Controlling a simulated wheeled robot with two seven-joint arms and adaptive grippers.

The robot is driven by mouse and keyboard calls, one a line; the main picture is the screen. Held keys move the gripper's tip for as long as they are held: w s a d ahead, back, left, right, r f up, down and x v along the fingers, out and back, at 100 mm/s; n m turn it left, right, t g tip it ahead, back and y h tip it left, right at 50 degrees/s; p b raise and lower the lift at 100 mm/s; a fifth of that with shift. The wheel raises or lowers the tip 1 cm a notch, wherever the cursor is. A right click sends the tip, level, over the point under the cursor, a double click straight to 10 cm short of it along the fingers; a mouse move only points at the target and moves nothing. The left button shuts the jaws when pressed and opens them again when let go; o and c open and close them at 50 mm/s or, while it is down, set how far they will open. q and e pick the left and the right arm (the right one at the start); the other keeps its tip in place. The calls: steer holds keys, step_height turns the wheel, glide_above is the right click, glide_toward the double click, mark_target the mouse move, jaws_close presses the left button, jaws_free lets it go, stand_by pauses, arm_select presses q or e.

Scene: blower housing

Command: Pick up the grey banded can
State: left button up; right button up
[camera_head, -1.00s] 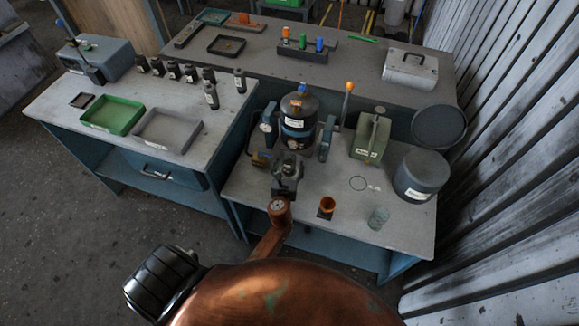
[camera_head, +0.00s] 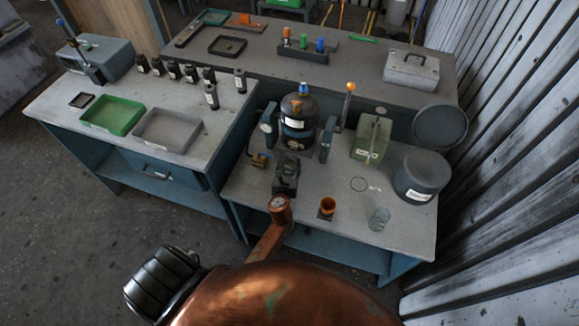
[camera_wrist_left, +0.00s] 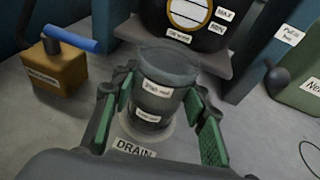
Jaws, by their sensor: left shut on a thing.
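The grey banded can (camera_wrist_left: 158,92), with two white labels, stands upright in the left wrist view, close in front of a dark vessel. My left gripper (camera_wrist_left: 160,118) has its green-padded fingers on both sides of the can and is shut on it. In the head view my left gripper (camera_head: 286,178) is over the front bench, below the black vessel, and largely hides the can. A DRAIN label (camera_wrist_left: 134,149) lies on the bench by the can's base. I cannot tell whether the can touches the bench. My right gripper is not in view.
The black vessel (camera_head: 298,112) stands between blue posts just behind the gripper. The bench around the marked circle (camera_head: 359,184) is clear.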

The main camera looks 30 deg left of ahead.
arm_select(q)
steer(key=shift+c, duration=1.1)
steer(key=shift+r, duration=0.1)
